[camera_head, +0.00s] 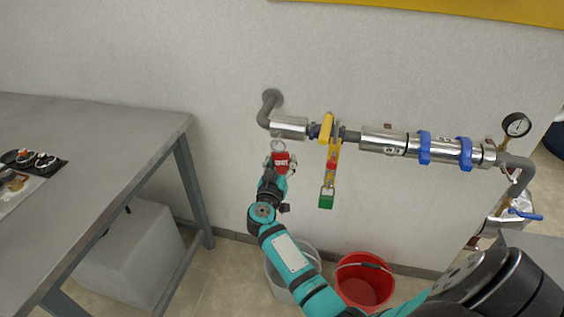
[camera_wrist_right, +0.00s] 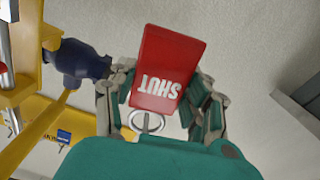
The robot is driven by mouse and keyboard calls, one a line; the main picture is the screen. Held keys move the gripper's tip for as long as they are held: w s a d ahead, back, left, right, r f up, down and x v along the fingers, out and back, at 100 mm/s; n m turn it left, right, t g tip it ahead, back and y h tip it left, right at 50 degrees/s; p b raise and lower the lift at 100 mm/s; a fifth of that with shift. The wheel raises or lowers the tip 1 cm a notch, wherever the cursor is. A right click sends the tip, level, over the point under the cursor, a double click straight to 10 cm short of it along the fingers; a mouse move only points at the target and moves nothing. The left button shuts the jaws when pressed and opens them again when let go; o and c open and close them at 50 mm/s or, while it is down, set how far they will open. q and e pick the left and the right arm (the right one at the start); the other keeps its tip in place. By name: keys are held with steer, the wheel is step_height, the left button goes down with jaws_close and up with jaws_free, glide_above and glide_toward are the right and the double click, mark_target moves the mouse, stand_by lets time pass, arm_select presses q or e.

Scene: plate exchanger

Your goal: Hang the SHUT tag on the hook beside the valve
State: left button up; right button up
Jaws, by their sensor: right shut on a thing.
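The red SHUT tag (camera_head: 281,160) is held upright in my right gripper (camera_head: 278,168), in front of the wall below the pipe. In the right wrist view the tag (camera_wrist_right: 167,68) sits between the fingers of my right gripper (camera_wrist_right: 163,98), its white lettering upside down. Its metal ring (camera_head: 278,146) stands above the tag in the head view. The valve (camera_head: 326,127) has a yellow handle and a blue body, up and to the right of the gripper. I cannot clearly make out the hook. My left gripper is not in view.
A yellow, red and green set of pieces (camera_head: 326,198) hangs below the valve. The pipe (camera_head: 382,141) runs right to a gauge (camera_head: 516,125). A red bucket (camera_head: 364,281) and a grey bucket (camera_head: 279,287) stand below. A grey table (camera_head: 110,135) is left.

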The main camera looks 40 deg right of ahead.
steer(key=o, duration=1.2)
steer(key=shift+c, duration=0.2)
steer(key=shift+a, duration=0.1)
steer(key=v, duration=1.2)
